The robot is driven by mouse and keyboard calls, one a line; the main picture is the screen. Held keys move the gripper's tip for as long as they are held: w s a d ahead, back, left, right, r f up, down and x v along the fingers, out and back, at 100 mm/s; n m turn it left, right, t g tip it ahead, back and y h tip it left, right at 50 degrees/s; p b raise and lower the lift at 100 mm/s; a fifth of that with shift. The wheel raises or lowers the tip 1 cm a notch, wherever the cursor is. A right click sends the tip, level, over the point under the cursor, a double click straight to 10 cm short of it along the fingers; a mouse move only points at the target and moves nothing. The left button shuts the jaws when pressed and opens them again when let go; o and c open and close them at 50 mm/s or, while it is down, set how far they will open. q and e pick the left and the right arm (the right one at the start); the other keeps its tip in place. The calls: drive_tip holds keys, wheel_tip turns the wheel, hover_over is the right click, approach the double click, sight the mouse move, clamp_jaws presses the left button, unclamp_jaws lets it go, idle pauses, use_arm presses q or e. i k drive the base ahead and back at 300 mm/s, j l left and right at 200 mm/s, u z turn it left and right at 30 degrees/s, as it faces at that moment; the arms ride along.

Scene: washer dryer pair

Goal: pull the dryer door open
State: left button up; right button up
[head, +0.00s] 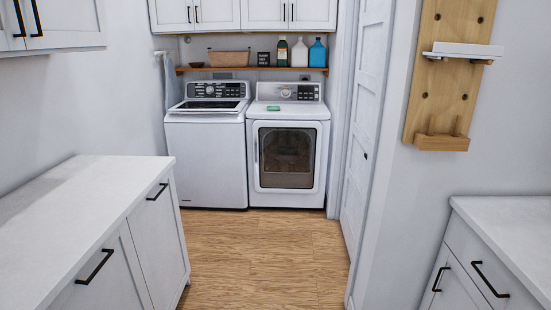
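The dryer (312,197) is the white front-loading machine at the back, right of the top-loading washer (206,165). Its door (287,183) is a white frame around a dark window and looks shut. A vertical handle (256,151) runs along the door's left edge. Neither of my grippers is in the head view, and the machines are some distance ahead of me.
A wooden floor (265,262) runs clear up to the machines. A white counter (70,215) stands at left, another counter (515,240) at right. A white panelled door (364,120) stands right of the dryer. A shelf (250,69) with bottles hangs above the machines.

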sight(287, 153)
drive_tip(key=i, duration=3.7)
